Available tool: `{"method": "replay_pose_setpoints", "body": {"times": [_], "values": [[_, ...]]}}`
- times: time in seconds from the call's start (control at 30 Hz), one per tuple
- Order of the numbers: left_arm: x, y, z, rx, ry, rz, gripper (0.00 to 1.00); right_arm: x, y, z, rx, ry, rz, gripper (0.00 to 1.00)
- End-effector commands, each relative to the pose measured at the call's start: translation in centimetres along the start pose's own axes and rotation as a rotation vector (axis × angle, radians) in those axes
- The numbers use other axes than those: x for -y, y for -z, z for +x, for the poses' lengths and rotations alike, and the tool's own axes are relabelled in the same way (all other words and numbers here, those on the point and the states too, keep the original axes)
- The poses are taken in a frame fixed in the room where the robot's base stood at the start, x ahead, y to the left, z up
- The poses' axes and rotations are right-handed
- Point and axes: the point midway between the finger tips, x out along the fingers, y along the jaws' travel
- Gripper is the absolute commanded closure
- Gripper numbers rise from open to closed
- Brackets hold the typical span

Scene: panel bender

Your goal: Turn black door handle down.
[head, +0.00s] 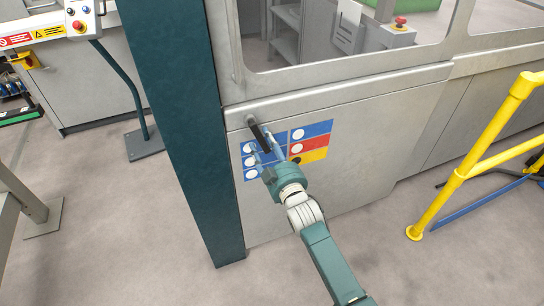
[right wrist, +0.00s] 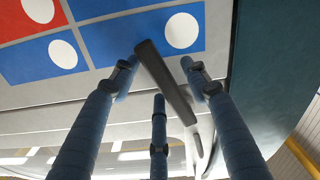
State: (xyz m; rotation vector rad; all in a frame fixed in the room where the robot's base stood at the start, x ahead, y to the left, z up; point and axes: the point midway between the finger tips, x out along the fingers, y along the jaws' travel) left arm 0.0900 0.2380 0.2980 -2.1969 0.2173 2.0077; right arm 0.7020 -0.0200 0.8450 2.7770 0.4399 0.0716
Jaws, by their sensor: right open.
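The black door handle (head: 257,131) is on the grey metal panel, near the dark green column. In the head view it slants down and to the right from its mount. My right gripper (head: 264,152) is at its lower end, with the fingers pointing at the panel. My left gripper is not in view.
A blue, red and yellow sticker (head: 309,140) is on the panel behind my gripper. The green column (head: 180,120) stands close on the left. A yellow railing (head: 470,155) stands on the right. Grey floor is clear in front of the panel.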

Motion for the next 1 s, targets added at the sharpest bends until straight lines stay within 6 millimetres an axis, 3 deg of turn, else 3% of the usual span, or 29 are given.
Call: {"method": "replay_pose_setpoints", "body": {"times": [0.3,0.5,0.67,1.0], "values": [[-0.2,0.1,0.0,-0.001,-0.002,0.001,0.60,0.1,-0.2,-6.8,0.003,0.002,0.002,0.54],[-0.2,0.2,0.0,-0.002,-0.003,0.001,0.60,0.2,-0.1,-9.8,0.003,0.002,0.003,0.54],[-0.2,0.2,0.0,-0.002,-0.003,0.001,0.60,0.2,-0.1,-10.8,0.002,0.002,0.003,0.54],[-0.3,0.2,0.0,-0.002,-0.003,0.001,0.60,0.2,0.0,-10.8,0.001,0.002,0.003,0.54]]}}
